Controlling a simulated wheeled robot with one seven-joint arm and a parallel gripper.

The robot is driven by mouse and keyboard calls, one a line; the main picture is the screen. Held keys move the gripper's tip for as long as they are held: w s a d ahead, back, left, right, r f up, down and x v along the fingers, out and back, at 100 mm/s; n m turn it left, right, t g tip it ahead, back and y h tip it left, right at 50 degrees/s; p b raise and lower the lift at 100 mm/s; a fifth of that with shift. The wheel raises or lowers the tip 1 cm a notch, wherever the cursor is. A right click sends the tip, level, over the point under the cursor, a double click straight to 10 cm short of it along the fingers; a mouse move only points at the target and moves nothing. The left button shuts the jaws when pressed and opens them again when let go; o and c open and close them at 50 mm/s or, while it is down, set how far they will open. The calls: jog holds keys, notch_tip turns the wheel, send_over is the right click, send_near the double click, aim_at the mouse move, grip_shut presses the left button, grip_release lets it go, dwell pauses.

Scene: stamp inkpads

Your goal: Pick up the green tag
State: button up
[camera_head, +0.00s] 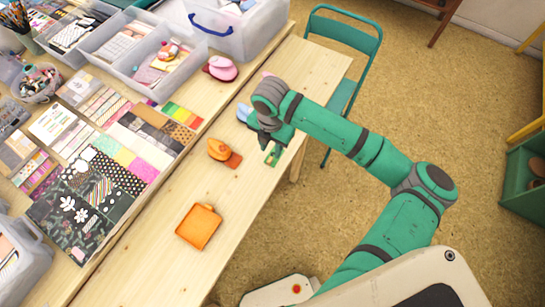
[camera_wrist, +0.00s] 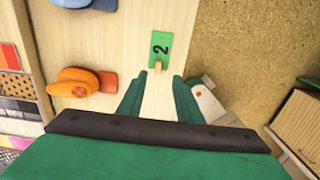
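The green tag (camera_wrist: 161,47) lies flat on the wooden table, with a black number 2 and a small tan piece at its near edge in the wrist view. In the head view the green tag (camera_head: 273,155) shows just below my gripper (camera_head: 268,144), near the table's right edge. In the wrist view my gripper (camera_wrist: 158,85) is open, its two green fingers apart with bare table between them. The tag lies beyond the fingertips, in line with the gap, and I see no contact.
A blue item (camera_head: 243,112) and a pink stamp (camera_head: 221,68) lie farther along the table. An orange tray (camera_head: 199,226) sits nearer. A teal chair (camera_head: 345,50) stands beside the table.

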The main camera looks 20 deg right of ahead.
aim_at(270, 160)
jog(key=shift+a+f, duration=0.2)
jog(key=shift+f, duration=3.4)
grip_shut()
